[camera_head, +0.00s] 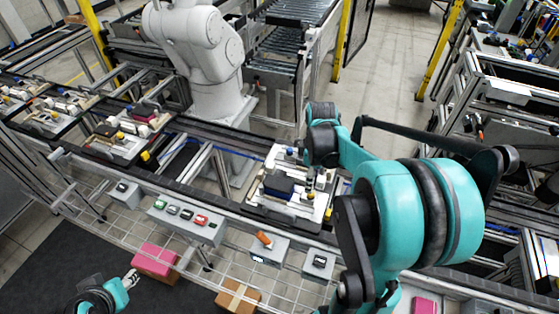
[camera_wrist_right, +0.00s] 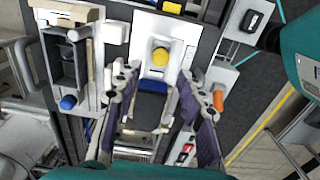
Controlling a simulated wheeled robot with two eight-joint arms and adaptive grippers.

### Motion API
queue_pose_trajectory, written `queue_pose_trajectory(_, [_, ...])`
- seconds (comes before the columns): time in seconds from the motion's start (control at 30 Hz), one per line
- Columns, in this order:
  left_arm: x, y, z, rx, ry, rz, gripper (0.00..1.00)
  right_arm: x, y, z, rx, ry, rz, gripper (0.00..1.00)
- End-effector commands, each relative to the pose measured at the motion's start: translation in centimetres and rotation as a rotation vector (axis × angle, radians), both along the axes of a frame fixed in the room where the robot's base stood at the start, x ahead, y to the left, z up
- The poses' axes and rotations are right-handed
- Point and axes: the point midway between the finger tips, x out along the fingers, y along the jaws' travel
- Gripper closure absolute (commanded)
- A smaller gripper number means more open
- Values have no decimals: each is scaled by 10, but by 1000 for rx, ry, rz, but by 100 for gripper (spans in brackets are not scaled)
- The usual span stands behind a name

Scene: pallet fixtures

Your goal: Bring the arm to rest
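My right arm (camera_head: 400,205) is teal and black and reaches over the conveyor from the lower right in the head view. My right gripper's fingers (camera_wrist_right: 155,76) stand well apart in the wrist view, with nothing clasped between them. They are above a white pallet fixture (camera_wrist_right: 175,28) with a yellow knob (camera_wrist_right: 160,56) and a dark blue block (camera_wrist_right: 152,86). The same fixture (camera_head: 306,212) is below the wrist in the head view, partly covered by the arm. My left gripper (camera_head: 131,279) is low at the left, small and partly cut off; its finger opening is unclear.
A white robot arm (camera_head: 205,60) stands behind the conveyor. More loaded pallets (camera_head: 118,147) are at the left. Control boxes with buttons (camera_head: 187,217) line the front rail. Pink (camera_head: 155,258) and brown (camera_head: 238,298) boxes are below. Yellow posts (camera_head: 343,40) stand behind.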

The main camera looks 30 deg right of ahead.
Motion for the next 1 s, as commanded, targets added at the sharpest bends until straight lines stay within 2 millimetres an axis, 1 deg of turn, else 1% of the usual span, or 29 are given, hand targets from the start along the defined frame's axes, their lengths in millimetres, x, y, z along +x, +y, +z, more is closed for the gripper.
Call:
queue_pose_trajectory(0.17, [0,0,0,0,0,0,60,0,0,0,-1,-1,-1,60])
queue_pose_trajectory(0.27, [0,0,-3,0,0,0,60,0,8,1,-7,-16,-16,60])
queue_pose_trajectory(0.37, [0,0,-11,0,0,0,60,-2,29,4,-27,-65,-69,60])
queue_pose_trajectory(0.57, [0,0,-36,0,0,0,60,-15,98,8,-35,-260,-268,60])
queue_pose_trajectory(0.6, [0,0,-41,0,0,0,60,-18,112,7,-25,-304,-312,60])
queue_pose_trajectory(0.7, [0,0,-52,0,0,0,60,-30,143,3,21,-407,-418,60])
queue_pose_trajectory(0.8, [0,0,-61,0,0,0,60,-40,167,-3,82,-490,-509,60])
queue_pose_trajectory(0.9, [0,0,-67,0,0,0,60,-48,184,-9,141,-548,-578,60])
queue_pose_trajectory(1.0, [0,0,-70,0,0,0,60,-53,195,-12,185,-580,-624,60])
